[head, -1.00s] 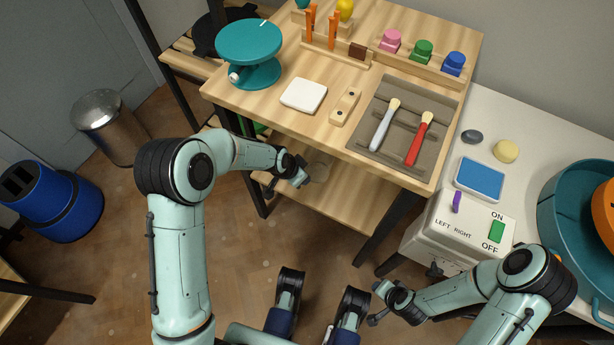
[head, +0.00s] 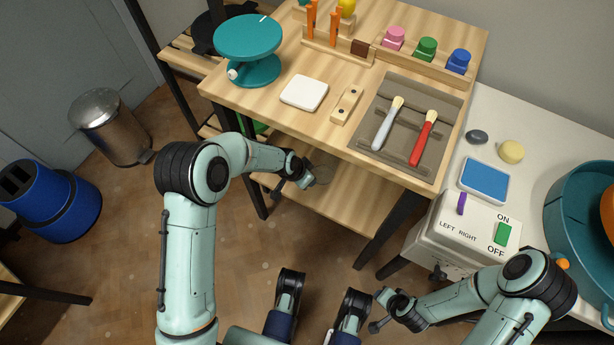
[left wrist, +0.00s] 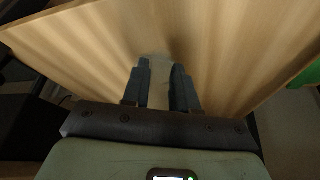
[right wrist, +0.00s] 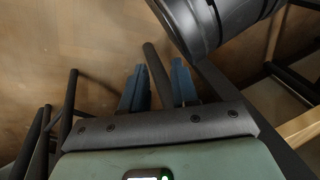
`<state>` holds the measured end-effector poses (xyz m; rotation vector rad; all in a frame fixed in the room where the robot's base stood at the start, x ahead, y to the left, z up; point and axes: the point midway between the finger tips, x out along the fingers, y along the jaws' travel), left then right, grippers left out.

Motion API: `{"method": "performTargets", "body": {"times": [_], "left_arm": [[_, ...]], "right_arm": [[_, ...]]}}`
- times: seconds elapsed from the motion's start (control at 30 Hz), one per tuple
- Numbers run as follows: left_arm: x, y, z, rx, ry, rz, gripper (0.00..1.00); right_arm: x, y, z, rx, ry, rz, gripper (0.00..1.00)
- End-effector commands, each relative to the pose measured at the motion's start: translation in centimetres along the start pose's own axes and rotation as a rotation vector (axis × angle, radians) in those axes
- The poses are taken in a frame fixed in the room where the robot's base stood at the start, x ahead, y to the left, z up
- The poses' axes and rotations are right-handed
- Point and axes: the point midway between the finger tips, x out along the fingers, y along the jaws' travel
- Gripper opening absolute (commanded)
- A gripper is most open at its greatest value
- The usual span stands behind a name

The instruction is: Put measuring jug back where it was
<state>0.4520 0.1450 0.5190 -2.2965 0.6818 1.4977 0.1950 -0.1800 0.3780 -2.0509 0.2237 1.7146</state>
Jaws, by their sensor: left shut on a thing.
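The measuring jug (head: 322,175) shows as a small, see-through shape at the tip of my left gripper (head: 306,181) in the head view. It is over the lower shelf (head: 335,205) of the wooden table, just under the front edge of its top. In the left wrist view, my left gripper (left wrist: 160,88) has a pale, clear piece of the jug (left wrist: 158,95) between its fingers. The jug's outline is faint, and I cannot tell whether it touches the shelf. My right gripper (head: 376,307) is open and empty, low in front of the white control box.
The table top (head: 265,98) overhangs the shelf and holds a teal turntable (head: 248,42), a white tile (head: 304,93) and a grey brush tray (head: 377,159). A dark table leg (head: 390,228) stands right of the shelf. The control box (head: 462,235) is near my right arm.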

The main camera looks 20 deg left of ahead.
Motion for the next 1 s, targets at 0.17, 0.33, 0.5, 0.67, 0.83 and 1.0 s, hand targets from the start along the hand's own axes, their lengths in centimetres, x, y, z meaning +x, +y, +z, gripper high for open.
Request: {"method": "performTargets", "body": {"times": [0.17,0.33,0.5,0.67,0.83,1.0], "left_arm": [[0.0,0.0,0.0,0.0,-0.001,0.0,0.53],[0.0,0.0,0.0,0.0,-0.001,0.0,0.53],[-0.5,0.0,-0.2,0.0,0.0,0.0,0.53],[-3.5,-0.1,-0.2,0.0,0.002,-0.001,0.53],[-7.5,-0.1,-0.3,-0.001,0.002,-0.002,0.53],[-10.5,-0.1,-0.2,-0.002,0.001,-0.001,0.53]], "right_arm": [[0.0,0.1,0.1,0.001,-0.002,0.001,0.29],[0.0,0.1,0.1,0.001,-0.002,0.001,0.29],[-0.5,-0.4,-0.4,-0.003,0.013,-0.006,0.29],[-1.6,-1.6,-1.8,-0.014,0.058,-0.027,0.29],[-2.9,-2.0,-0.4,-0.019,0.019,-0.032,0.29],[-3.7,-2.3,0.8,-0.022,-0.018,-0.034,0.29]]}}
